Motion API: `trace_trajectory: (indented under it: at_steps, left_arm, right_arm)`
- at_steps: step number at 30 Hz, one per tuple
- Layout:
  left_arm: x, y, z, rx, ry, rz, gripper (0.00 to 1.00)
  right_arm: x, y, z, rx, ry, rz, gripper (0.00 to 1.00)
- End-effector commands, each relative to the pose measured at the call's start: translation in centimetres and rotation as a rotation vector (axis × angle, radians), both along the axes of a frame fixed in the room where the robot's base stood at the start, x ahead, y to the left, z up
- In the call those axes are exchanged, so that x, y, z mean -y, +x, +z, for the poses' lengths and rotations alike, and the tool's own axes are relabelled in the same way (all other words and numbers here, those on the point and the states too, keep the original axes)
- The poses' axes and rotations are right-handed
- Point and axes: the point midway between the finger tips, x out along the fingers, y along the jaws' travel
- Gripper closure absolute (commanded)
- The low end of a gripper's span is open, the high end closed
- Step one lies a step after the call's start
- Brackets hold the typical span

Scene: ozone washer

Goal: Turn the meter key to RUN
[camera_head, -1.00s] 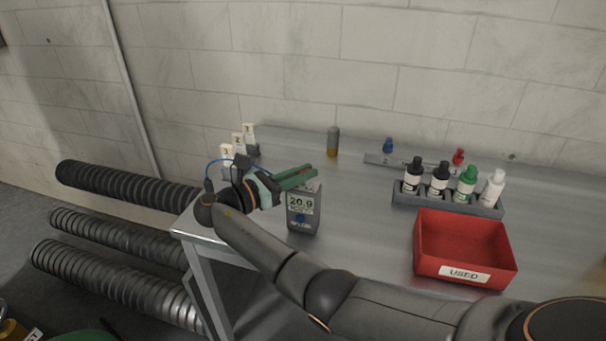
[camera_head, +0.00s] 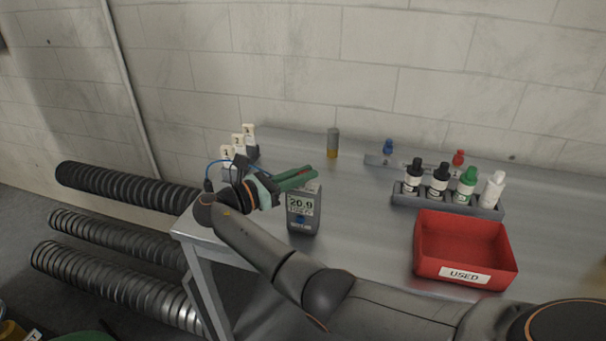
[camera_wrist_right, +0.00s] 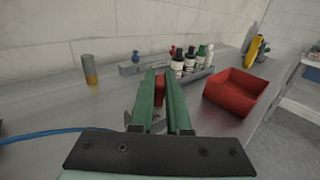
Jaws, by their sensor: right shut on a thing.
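The grey meter (camera_head: 302,222) stands upright near the table's left front edge in the head view, its lit screen reading 20.9 above a blue mark. My right gripper (camera_head: 302,177) has its green fingers across the top of the meter. In the right wrist view the fingers (camera_wrist_right: 160,90) are closed on a small red piece (camera_wrist_right: 159,86), which appears to be the key. The fingers hide most of it, and I cannot read which position it points to. My left gripper is not in view.
A red tray (camera_head: 464,284) labelled USED sits to the right. Behind it a grey rack (camera_head: 447,205) holds several bottles. An amber-bottomed cylinder (camera_head: 333,143) stands behind the meter. Numbered white-topped items (camera_head: 238,141) stand at the back left, near a blue cable (camera_head: 215,166).

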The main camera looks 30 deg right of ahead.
Motion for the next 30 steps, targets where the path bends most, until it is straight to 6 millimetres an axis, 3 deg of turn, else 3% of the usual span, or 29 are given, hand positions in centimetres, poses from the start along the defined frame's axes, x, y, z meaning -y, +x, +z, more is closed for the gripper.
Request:
trace_trajectory:
  at_steps: [25, 26, 30]
  left_arm:
    - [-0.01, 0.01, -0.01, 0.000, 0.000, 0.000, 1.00]
    - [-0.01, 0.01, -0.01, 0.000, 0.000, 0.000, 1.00]
    - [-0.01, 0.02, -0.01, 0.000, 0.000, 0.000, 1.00]
  right_arm:
    - [0.01, -0.03, -0.08, -0.002, 0.001, -0.002, 1.00]
    - [0.00, -0.03, -0.08, -0.002, 0.001, -0.002, 0.83]
    - [0.01, -0.03, -0.08, -0.001, 0.001, -0.001, 0.68]
